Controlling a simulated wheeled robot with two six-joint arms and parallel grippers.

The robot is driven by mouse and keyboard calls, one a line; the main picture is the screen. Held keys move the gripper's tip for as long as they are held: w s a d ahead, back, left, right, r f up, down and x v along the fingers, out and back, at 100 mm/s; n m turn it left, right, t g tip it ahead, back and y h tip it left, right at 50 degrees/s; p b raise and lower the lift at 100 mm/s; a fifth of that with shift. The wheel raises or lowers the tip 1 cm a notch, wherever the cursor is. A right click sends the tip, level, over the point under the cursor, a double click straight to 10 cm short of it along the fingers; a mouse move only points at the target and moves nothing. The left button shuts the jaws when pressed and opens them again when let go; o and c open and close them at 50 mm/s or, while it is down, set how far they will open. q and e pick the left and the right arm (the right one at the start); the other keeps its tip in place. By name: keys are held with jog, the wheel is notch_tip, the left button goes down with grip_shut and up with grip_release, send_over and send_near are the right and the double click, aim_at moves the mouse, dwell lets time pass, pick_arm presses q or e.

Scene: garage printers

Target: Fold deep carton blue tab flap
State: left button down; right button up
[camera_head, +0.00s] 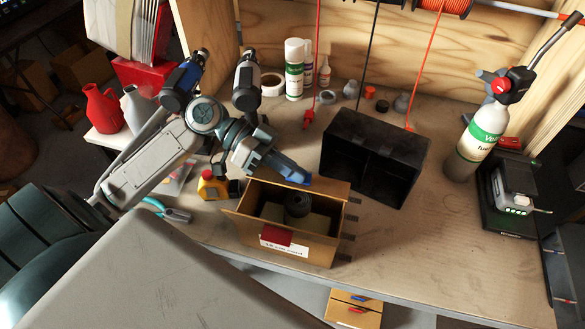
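The deep carton (237,227) stands on the workbench near its front edge. It is brown, with a white label and a red tab (277,236) on its front side. Its top is open, showing a dark roll (298,203) and pale blocks inside. A far flap (328,187) stands along the back rim. My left gripper (296,177) is at that back rim, pointing down to the right. A blue piece shows at its tip; I cannot tell whether it is a finger or the flap's tab, nor whether the fingers are closed. My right gripper is out of view.
A black divided bin (374,157) stands close behind the carton to the right. A gas cylinder (474,142) and a charger (516,192) stand at right. The bench's front right is clear.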

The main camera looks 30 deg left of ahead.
pick_arm(q)
jog(key=shift+s+f+m+y+b, duration=0.3)
jog(key=shift+f+m+b, duration=0.2)
jog(key=shift+b, duration=0.1)
jog(key=shift+s+d+f+m+t+b, duration=0.1)
jog(key=shift+s+f+m+t+b, duration=0.25)
jog(key=shift+m+t+b, duration=0.6)
jog(key=shift+b, duration=0.3)
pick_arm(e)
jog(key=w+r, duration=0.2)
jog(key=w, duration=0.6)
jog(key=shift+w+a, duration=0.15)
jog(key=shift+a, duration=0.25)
pick_arm(q)
jog(key=c, duration=1.6)
grip_release()
